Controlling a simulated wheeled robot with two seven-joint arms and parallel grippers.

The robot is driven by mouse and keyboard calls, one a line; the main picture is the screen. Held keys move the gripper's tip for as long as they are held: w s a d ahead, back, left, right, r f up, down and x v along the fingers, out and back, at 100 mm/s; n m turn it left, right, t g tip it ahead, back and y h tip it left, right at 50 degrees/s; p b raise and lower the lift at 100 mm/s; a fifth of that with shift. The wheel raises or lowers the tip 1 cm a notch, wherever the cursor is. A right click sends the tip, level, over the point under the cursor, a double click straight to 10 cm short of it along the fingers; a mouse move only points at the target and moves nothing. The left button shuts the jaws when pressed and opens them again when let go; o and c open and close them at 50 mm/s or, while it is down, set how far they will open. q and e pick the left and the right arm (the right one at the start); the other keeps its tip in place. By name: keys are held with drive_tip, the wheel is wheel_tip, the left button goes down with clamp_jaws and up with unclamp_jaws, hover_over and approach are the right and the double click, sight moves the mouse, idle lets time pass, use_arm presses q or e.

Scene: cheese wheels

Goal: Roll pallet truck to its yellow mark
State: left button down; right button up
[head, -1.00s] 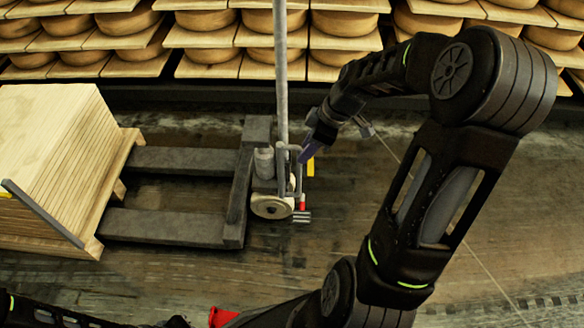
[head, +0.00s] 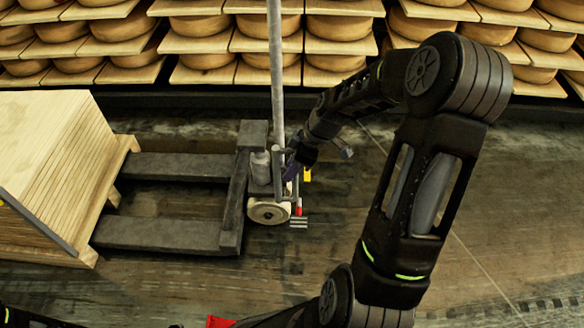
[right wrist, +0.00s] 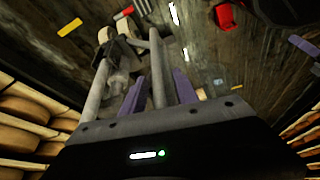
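The dark grey pallet truck (head: 170,234) stands on the floor with its forks running left to a wooden stack. Its pale steering wheel (head: 268,212) and tall grey upright pole (head: 277,80) are at its right end. My right gripper (head: 290,168) is at the truck's handle end. In the right wrist view its two purple fingers (right wrist: 160,92) stand apart on either side of a grey bar (right wrist: 157,65), with a gap showing. Contact cannot be told. A small yellow patch (head: 307,175) lies just right of the truck; whether it is the mark is unclear. My left gripper is not in view.
Shelves of cheese wheels (head: 205,27) line the back. The stack of wooden boards (head: 50,150) stands at the left. A red object (head: 220,321) is at the bottom edge. Floor right of the truck is open, partly hidden by my right arm.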

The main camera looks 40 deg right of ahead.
clamp_jaws()
idle(0.4)
idle(1.1)
